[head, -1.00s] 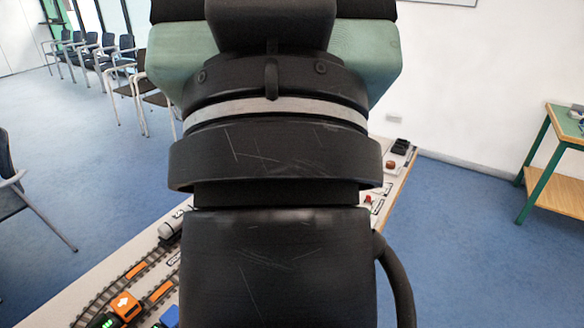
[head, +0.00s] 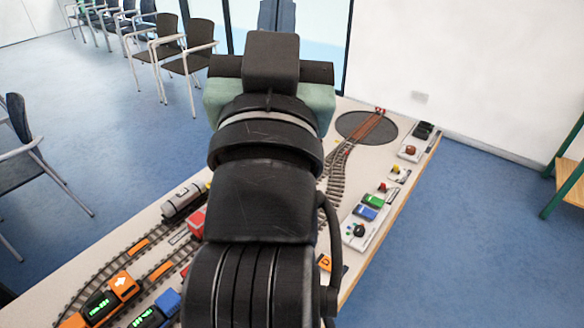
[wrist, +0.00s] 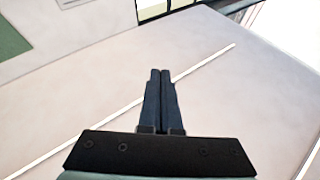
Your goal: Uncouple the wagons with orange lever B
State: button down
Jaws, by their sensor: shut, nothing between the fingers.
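My gripper (wrist: 160,75) is shut and empty in the wrist view, pointing at a pale surface. In the head view my arm hides much of the middle of the table. A grey tank wagon (head: 184,202) stands on the left track, with a red wagon (head: 196,223) beside it, partly behind my arm. An orange vehicle with a white arrow (head: 123,286) stands at the lower left. A small orange piece (head: 325,263) shows just right of my arm. I cannot make out a letter B, nor tell which orange piece is a lever.
The layout table (head: 240,180) carries curved tracks and a dark turntable (head: 366,126) at the far end. A control panel with green and blue blocks (head: 370,207) lies along the right edge. Chairs (head: 187,50) stand at the back left. Blue floor is free on the right.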

jog(key=w+a+f+m+g+h, duration=0.15)
jog(key=f+g, duration=0.35)
jog(key=f, duration=1.1)
jog(key=w+a+f+m+g+h, duration=0.1)
jog(key=w+f+m+g, duration=0.3)
jog(key=f, duration=1.1)
jog(key=s+f+g+h, duration=0.1)
jog(key=s+f+g, duration=0.2)
jog(key=s+f, duration=0.3)
jog(key=s+a+f+g+h+p, duration=0.1)
jog(key=s+f+g, duration=0.3)
jog(key=f, duration=0.9)
jog(key=s, duration=0.3)
jog(key=shift+s+f, duration=0.25)
jog(key=shift+f, duration=0.1)
jog(key=shift+a+m, duration=0.1)
jog(key=shift+m, duration=0.15)
jog(key=x, duration=1)
jog(key=shift+w+d+p, duration=0.15)
jog(key=shift+d+p, duration=0.1)
jog(key=shift+p, duration=0.05)
notch_tip(320, 180, down, 2)
jog(key=shift+a+f, duration=0.1)
jog(key=shift+f, duration=0.8)
